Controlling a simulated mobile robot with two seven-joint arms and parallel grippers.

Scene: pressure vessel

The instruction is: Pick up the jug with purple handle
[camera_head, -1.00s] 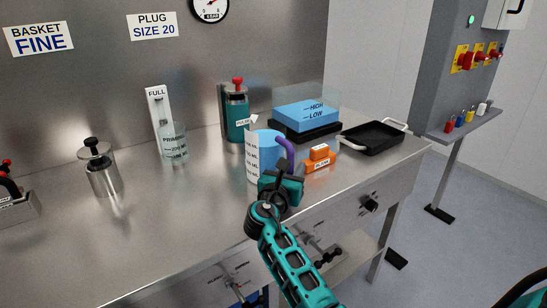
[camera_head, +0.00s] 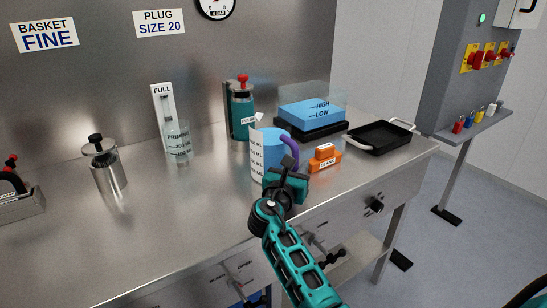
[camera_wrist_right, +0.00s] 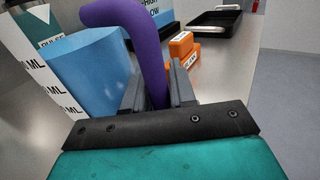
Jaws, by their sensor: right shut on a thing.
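The jug (camera_head: 266,153) is pale blue with a white scale strip and a purple handle (camera_head: 291,146). It stands upright near the front right of the steel bench; whether its base touches the bench is hard to tell. My right gripper (camera_head: 287,168) is shut on the handle, on the jug's right side. In the right wrist view the purple handle (camera_wrist_right: 143,45) passes down between the dark fingers (camera_wrist_right: 155,88), with the jug's body (camera_wrist_right: 90,75) to the left. The jug's lower front is partly hidden by the gripper. My left gripper is out of view.
Orange blocks (camera_head: 325,158) sit just right of the jug. Behind are a teal canister (camera_head: 241,115) and a blue block (camera_head: 311,113) on a black base. A black tray (camera_head: 380,138) is at the right end. A clear beaker (camera_head: 178,145) and steel vessel (camera_head: 108,172) stand left.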

